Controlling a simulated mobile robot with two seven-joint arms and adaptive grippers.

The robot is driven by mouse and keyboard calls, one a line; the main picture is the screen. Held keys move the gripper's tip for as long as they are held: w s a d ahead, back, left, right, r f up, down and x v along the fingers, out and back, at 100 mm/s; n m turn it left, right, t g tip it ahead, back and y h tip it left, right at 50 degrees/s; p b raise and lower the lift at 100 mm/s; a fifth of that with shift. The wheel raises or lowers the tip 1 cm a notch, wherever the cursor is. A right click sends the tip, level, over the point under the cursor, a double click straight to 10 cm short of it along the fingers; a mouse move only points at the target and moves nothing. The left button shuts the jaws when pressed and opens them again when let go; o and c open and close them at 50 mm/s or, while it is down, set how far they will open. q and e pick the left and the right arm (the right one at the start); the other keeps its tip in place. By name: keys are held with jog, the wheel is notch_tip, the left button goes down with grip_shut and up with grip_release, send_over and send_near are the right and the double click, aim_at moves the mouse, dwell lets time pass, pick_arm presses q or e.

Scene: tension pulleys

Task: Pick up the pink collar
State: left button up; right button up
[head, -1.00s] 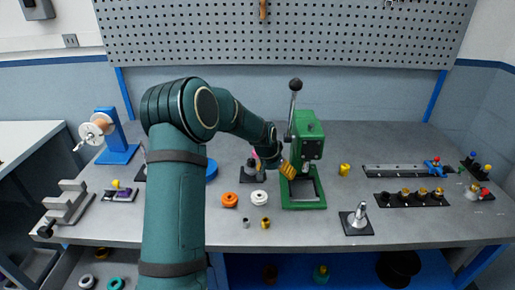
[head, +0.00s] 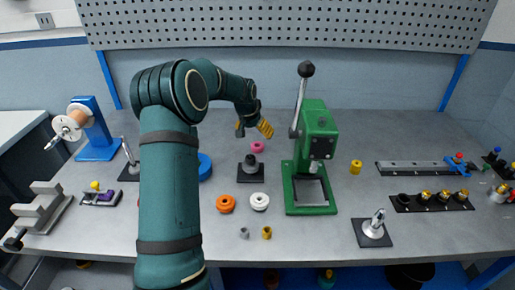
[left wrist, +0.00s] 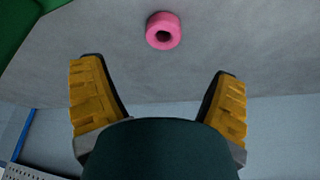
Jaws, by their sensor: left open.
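The pink collar (head: 257,147) is a small ring lying on the grey bench, just behind a dark post on a square black base (head: 250,170). In the left wrist view the pink collar (left wrist: 163,31) lies flat with its hole showing, ahead of the fingertips and between their lines. My left gripper (head: 253,129) is open and empty, above the bench and a little behind the collar. Its two yellow-padded fingers (left wrist: 160,88) stand wide apart and do not touch the collar. My right gripper is not in view.
A green press (head: 314,160) stands right of the collar. An orange ring (head: 226,204) and a white ring (head: 260,201) lie in front. A blue round part (head: 204,167) is left, partly behind my arm. The bench behind the press is mostly clear.

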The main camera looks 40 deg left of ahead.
aim_at(258, 144)
pick_arm(q)
jog(key=x, duration=0.4)
jog(key=shift+b+x, duration=0.6)
jog(key=shift+x, duration=1.95)
jog(key=shift+s+a, duration=0.15)
jog(key=shift+s, duration=0.1)
jog(key=c, duration=1.2)
